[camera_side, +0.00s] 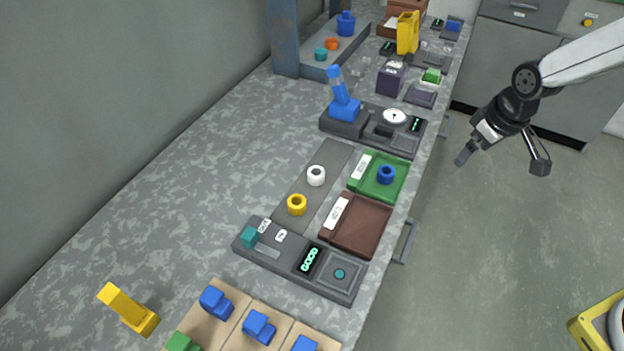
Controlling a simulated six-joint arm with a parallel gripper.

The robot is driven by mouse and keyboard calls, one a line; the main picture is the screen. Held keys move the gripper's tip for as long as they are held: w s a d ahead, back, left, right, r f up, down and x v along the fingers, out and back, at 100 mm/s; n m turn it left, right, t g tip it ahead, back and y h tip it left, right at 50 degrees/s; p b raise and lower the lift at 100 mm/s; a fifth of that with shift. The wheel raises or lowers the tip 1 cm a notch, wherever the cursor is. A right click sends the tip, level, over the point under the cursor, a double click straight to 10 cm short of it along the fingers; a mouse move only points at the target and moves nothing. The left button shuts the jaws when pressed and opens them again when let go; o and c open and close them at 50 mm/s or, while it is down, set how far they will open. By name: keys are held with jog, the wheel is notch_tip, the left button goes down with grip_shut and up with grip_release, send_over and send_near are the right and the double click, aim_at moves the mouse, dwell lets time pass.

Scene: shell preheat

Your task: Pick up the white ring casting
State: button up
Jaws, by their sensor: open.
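The white ring casting (316,176) lies on a dark grey strip (325,160) on the workbench, its hole facing up. A yellow ring (297,205) lies on the same strip, nearer the camera and apart from the white one. My gripper (502,160) is at the right, out beyond the bench's front edge and over the floor. Its two fingers are spread wide with nothing between them. It is well away from the white ring, which is fully in view.
A green tray (404,160) holding a blue ring (386,174) and an empty brown tray (381,246) stand right of the strip. A device with a blue lever (338,92) stands behind; a panel with a green display (310,260) stands in front. The bench left of the strip is clear.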

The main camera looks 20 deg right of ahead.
jog(key=w+a+f+n+y, duration=0.1)
jog(key=w+a+f+n, duration=0.35)
jog(key=w+a, duration=0.75)
jog(key=n+g+y, duration=0.1)
jog(key=n, duration=0.5)
send_near(316, 171)
jog(key=f, duration=0.1)
jog(key=shift+s+a+f, duration=0.1)
jog(key=shift+a+f, duration=0.25)
jog(key=shift+f, duration=0.3)
jog(key=shift+s+a+f, duration=0.1)
jog(key=shift+a+f, duration=0.2)
jog(key=shift+f, duration=0.3)
jog(key=shift+f, duration=0.15)
jog(key=shift+x, duration=2.5)
jog(key=shift+a, duration=0.1)
grip_shut()
